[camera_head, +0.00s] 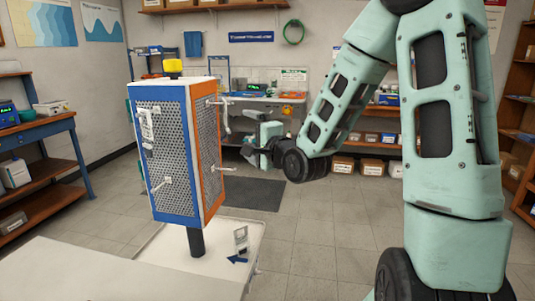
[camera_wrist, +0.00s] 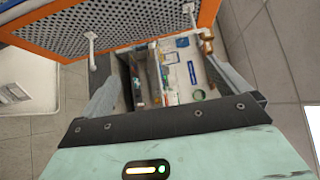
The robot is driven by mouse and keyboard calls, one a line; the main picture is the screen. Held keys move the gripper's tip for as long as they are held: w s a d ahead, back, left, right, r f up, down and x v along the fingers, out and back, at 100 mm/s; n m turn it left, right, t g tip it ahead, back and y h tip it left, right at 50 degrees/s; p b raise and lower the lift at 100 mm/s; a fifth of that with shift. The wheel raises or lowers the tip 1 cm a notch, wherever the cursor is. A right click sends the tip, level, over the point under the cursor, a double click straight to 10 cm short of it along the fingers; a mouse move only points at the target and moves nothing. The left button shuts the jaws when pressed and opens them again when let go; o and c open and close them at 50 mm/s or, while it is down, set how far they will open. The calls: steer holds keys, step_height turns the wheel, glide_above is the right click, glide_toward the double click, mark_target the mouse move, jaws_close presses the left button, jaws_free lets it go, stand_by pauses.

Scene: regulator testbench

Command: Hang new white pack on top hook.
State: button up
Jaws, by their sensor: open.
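A display tower stands on a dark post, with a blue-framed perforated face (camera_head: 170,150) and an orange-framed one (camera_head: 209,140). A small white pack (camera_head: 147,124) hangs high on the blue face, above a bare lower hook (camera_head: 163,183). My gripper (camera_head: 252,148) is open and empty, right of the orange face. In the wrist view, the orange-framed panel (camera_wrist: 110,28) fills the upper left, beyond the open fingers (camera_wrist: 168,92).
The white tray (camera_head: 212,236) surrounds the post, with a white surface (camera_head: 90,272) in front. A yellow knob (camera_head: 172,66) tops the tower. A blue side table (camera_head: 40,130) stands at left and a workbench (camera_head: 265,97) behind. The floor at right of the tray is clear.

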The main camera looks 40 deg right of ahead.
steer(key=s+b, duration=0.7)
steer(key=b, duration=0.4)
steer(key=shift+s+a+f+b, duration=0.15)
steer(key=shift+s+a+b, duration=0.2)
